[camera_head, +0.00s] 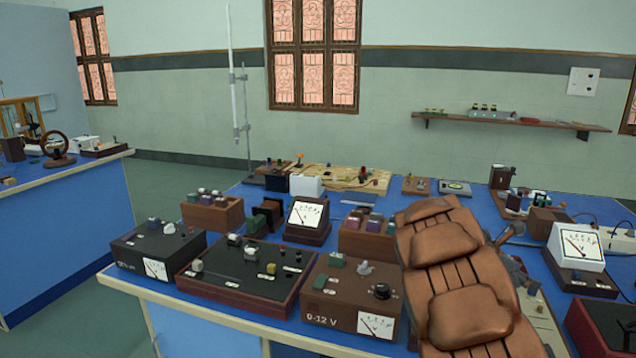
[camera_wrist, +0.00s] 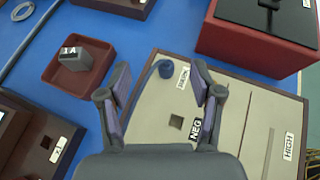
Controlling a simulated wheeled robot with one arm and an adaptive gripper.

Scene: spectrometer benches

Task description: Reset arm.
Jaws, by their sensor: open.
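My arm (camera_head: 455,270) shows in the head view as copper-brown padded links, rising from the bottom edge over the right half of the near bench. In the wrist view my gripper (camera_wrist: 162,78) is open, its two fingers apart with nothing between them. It points at a beige panel box (camera_wrist: 155,98) with a blue knob (camera_wrist: 166,69) and NEG and HIGH labels. I cannot tell how far above the panel the fingertips are. In the head view the arm hides most of the gripper and part of the bench.
The blue bench (camera_head: 350,185) is crowded with a 0-12 V supply box (camera_head: 335,308), a black-topped panel (camera_head: 245,275) and white-faced meters (camera_head: 577,245). The wrist view shows a red tray (camera_wrist: 57,81) holding a grey weight (camera_wrist: 75,59). A tall stand (camera_head: 246,120) rises at the back left.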

